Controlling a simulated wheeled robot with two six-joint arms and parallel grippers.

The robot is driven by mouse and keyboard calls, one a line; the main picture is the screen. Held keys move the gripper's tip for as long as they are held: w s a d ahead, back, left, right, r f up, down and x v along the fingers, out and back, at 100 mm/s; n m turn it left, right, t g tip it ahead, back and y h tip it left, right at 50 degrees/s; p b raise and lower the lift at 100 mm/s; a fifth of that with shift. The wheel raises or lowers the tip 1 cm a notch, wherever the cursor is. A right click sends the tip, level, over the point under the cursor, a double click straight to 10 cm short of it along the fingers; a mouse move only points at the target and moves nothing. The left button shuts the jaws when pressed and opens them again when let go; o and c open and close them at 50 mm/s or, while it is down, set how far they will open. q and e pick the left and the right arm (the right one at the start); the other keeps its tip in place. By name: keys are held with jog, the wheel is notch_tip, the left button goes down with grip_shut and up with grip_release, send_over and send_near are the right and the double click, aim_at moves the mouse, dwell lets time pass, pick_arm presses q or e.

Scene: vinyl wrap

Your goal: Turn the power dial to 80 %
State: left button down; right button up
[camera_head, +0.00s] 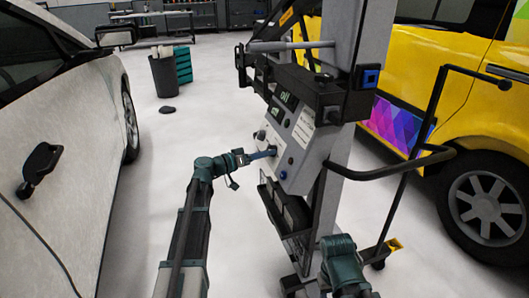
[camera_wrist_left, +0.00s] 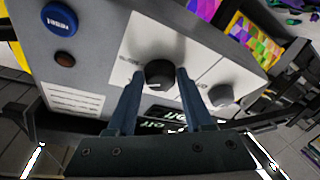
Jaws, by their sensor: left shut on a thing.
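The machine's control panel (camera_head: 302,152) faces left in the head view, with dials and buttons on it. My left gripper (camera_head: 272,152) reaches the panel from the left. In the left wrist view its two blue fingers (camera_wrist_left: 157,92) stand on either side of a black dial (camera_wrist_left: 160,73) and are shut on it. A second, grey knob (camera_wrist_left: 221,95) sits to the right of that dial. The labels around both are too small to read. My right arm (camera_head: 342,265) shows at the bottom of the head view; its fingers are not seen.
A blue reset button (camera_wrist_left: 59,20) and a small brown button (camera_wrist_left: 64,60) are on the panel. A white car (camera_head: 75,130) stands left, a yellow vehicle (camera_head: 470,120) right. The machine's black handle (camera_head: 390,172) juts right.

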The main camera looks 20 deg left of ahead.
pick_arm(q)
jog(key=n, duration=0.2)
jog(key=n+y+p, duration=0.1)
jog(key=n, duration=0.1)
jog(key=n+y+p, duration=0.1)
jog(key=shift+s+d+r+n, duration=0.1)
jog(key=shift+d+r+n, duration=0.05)
jog(key=shift+r+n, duration=0.2)
jog(key=shift+f+n+p, duration=0.1)
jog(key=shift+n+p, duration=0.2)
jog(key=shift+n, duration=0.05)
jog(key=shift+c, duration=1.6)
grip_release()
jog(key=p+v, duration=0.2)
jog(key=v, duration=1.1)
jog(key=shift+s, duration=0.45)
